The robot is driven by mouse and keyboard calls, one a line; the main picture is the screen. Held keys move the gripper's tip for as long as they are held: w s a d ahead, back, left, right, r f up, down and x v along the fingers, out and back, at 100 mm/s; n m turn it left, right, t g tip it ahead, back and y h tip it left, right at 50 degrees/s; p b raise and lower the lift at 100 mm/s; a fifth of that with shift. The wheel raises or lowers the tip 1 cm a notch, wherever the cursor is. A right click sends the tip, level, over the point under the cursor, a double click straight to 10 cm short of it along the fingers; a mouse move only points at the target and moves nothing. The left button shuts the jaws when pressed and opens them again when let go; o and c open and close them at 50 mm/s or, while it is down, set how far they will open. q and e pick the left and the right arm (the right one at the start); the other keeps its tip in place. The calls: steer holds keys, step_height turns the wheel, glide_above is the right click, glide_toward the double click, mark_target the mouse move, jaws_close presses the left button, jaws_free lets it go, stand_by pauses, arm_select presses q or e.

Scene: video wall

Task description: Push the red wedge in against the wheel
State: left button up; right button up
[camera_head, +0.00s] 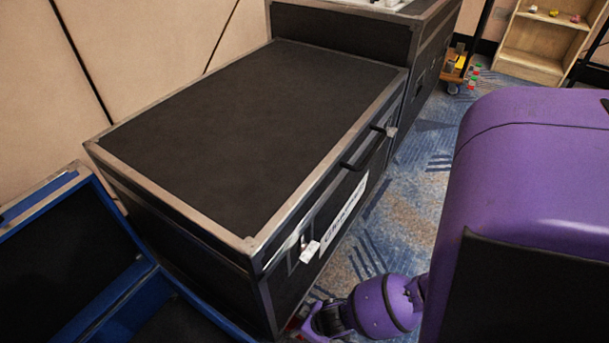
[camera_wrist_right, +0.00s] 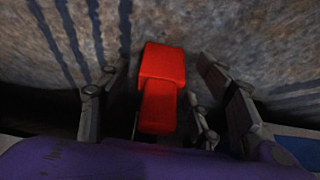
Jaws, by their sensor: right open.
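The red wedge (camera_wrist_right: 160,85) shows in the right wrist view as a red block with a narrower part nearer the camera, on the carpet. My right gripper (camera_wrist_right: 161,72) is open, with one finger on each side of the wedge and gaps visible beside it. In the head view my purple right arm (camera_head: 385,305) reaches down beside the near bottom corner of the black case (camera_head: 240,130). There its gripper is mostly hidden, and only a small reddish patch shows. I cannot make out the wheel in either view. My left gripper is not in view.
A blue-edged open case (camera_head: 140,270) stands at the lower left. The black case's side has handles and a label (camera_head: 343,218). Patterned blue carpet (camera_head: 425,190) is clear to its right. A small cart (camera_head: 455,70) and a wooden shelf (camera_head: 535,45) stand at the back right.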

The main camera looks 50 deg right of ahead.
steer(key=shift+w+f, duration=0.25)
steer(key=shift+f, duration=0.3)
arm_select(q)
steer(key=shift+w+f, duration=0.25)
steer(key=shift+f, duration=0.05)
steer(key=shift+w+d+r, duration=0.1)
